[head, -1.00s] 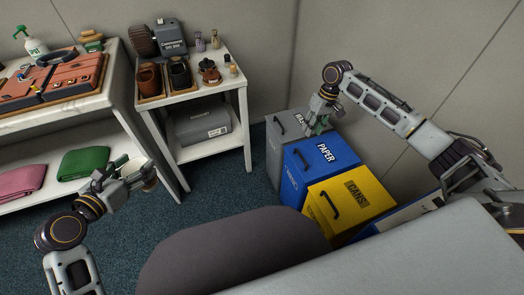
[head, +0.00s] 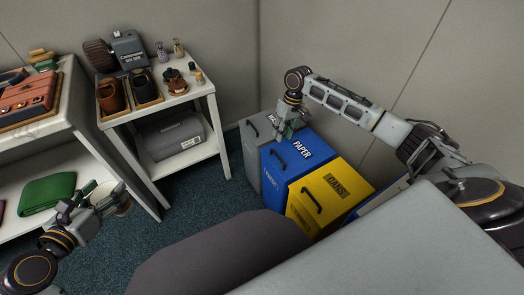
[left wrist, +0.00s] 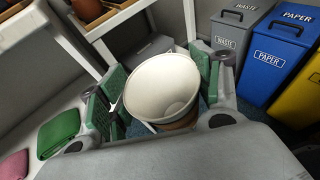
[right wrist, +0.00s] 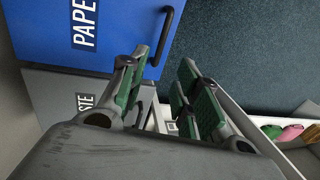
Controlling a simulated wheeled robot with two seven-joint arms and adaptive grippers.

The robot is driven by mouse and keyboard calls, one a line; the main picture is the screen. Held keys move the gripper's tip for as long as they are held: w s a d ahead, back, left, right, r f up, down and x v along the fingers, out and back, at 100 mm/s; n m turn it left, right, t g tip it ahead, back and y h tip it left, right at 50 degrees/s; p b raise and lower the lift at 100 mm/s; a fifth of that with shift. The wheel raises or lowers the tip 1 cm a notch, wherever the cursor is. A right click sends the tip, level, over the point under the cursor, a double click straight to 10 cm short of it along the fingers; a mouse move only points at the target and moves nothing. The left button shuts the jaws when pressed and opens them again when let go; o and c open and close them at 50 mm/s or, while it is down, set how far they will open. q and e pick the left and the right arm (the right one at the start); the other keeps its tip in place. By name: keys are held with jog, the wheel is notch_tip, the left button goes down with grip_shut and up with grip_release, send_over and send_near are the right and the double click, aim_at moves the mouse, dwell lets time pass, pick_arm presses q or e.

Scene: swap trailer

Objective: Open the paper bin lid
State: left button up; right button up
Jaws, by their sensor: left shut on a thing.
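The blue paper bin (head: 289,159) stands between the grey waste bin and the yellow cans bin, with its lid down and a dark bar handle on top. It also shows in the left wrist view (left wrist: 272,62). Its blue lid (right wrist: 40,35) and handle (right wrist: 163,35) show in the right wrist view. My right gripper (head: 285,133) is above the back of the waste and paper bins; its fingers (right wrist: 158,92) are apart and empty, with the handle beyond them. My left gripper (head: 108,203) is shut on a white cup (left wrist: 162,85), well left of the bins.
The grey waste bin (head: 255,147) and yellow cans bin (head: 325,190) flank the paper bin. A white side table (head: 190,100) with pots and a left shelf with a folded green cloth (head: 47,192) stand nearby. Blue carpet (head: 200,205) is free before the bins.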

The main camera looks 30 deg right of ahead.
pick_arm(q)
jog(key=shift+f+b, duration=1.8)
jog(key=shift+f, duration=0.15)
pick_arm(e)
send_over(277, 150)
jog(key=s+a, duration=0.3)
jog(key=s, duration=0.1)
jog(key=shift+s+d+f, duration=0.1)
jog(key=shift+d+f, duration=0.05)
jog(key=shift+f, duration=2.3)
jog(key=shift+d+f, duration=0.1)
jog(key=shift+f, duration=2.35)
jog(key=shift+c, duration=0.4)
grip_shut()
